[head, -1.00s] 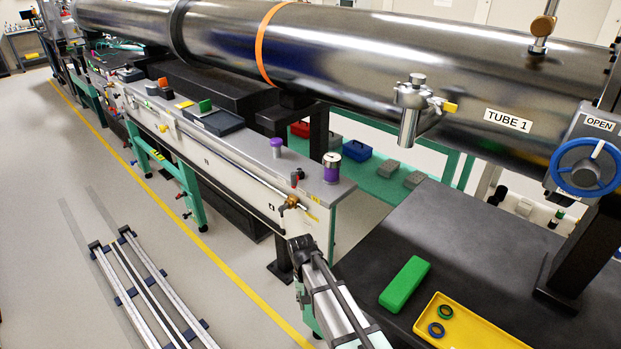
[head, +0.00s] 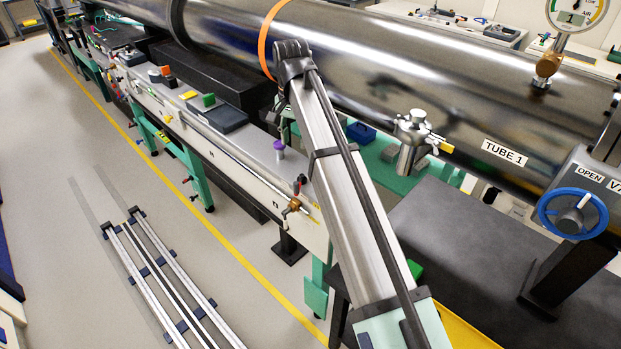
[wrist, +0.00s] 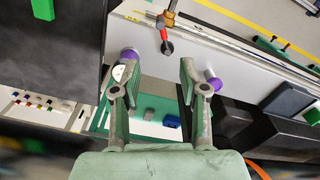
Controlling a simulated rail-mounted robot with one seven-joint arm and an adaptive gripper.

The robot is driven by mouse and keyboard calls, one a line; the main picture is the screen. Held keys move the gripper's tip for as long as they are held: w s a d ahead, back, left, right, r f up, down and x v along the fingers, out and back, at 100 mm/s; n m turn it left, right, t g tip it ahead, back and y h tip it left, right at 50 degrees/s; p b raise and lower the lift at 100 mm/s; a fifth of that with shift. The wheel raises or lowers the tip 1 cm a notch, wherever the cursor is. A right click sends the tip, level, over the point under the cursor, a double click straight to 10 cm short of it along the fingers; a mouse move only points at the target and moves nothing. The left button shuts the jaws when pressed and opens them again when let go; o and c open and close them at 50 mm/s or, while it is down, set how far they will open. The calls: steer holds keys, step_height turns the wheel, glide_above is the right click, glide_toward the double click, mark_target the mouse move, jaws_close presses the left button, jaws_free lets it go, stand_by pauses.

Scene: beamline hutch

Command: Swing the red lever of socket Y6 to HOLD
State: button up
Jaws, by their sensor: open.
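In the wrist view my gripper (wrist: 156,66) is open and empty, its two fingers apart over the bench. Ahead of the fingertips, a small red lever-like part (wrist: 163,34) with a dark round end (wrist: 167,47) sits beside a brass fitting (wrist: 171,14) on the bench edge. The brass fitting also shows in the head view (head: 291,207), just left of my arm, with a dark and reddish part above it. I cannot read a Y6 or HOLD label, so I cannot tell whether this is socket Y6. My gripper is hidden in the head view.
A purple-topped post (head: 279,146) stands on the bench; in the wrist view a purple cylinder (wrist: 213,80) is close to the right finger. A purple can (wrist: 130,54) is by the left finger. The big steel tube (head: 400,80) runs above. A yellow tray (head: 465,332) lies front right.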

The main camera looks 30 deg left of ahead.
mark_target(296, 183)
step_height(296, 183, down, 17)
steer(key=p, duration=0.4)
steer(key=shift+f+p, duration=0.15)
steer(key=shift+p, duration=0.2)
jaws_close()
